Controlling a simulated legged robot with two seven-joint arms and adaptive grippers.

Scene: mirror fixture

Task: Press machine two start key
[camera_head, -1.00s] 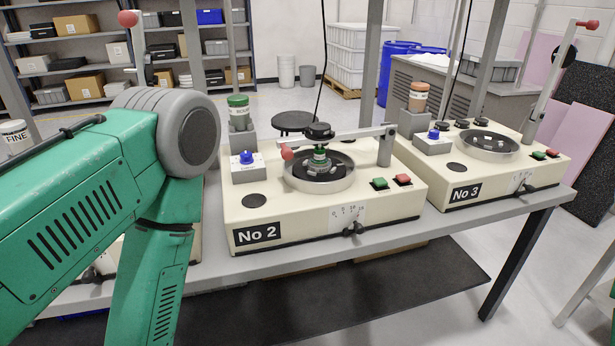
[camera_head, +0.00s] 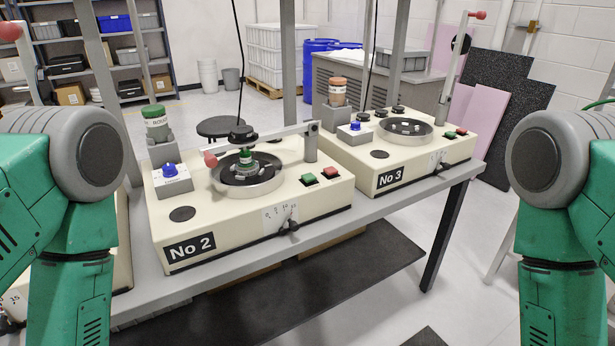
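Machine No 2 (camera_head: 222,222) is a cream box on the grey bench, left of centre. Its green key (camera_head: 309,180) and red key (camera_head: 331,171) sit side by side on the front right of its top. A round metal bowl (camera_head: 265,188) on its top holds a green-and-white fixture, with a red-tipped lever arm (camera_head: 262,141) lying across above it. A dial with a black knob (camera_head: 289,225) is on the front face. My green arms stand at the left and right picture edges, apart from the machine. Both grippers are out of view below the frame.
Machine No 3 (camera_head: 408,158) stands to the right on the same bench (camera_head: 360,206), with its own green and red keys. A blue button box (camera_head: 170,179) and a green-capped bottle (camera_head: 155,124) sit on No 2's left side. Space in front of the bench is clear.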

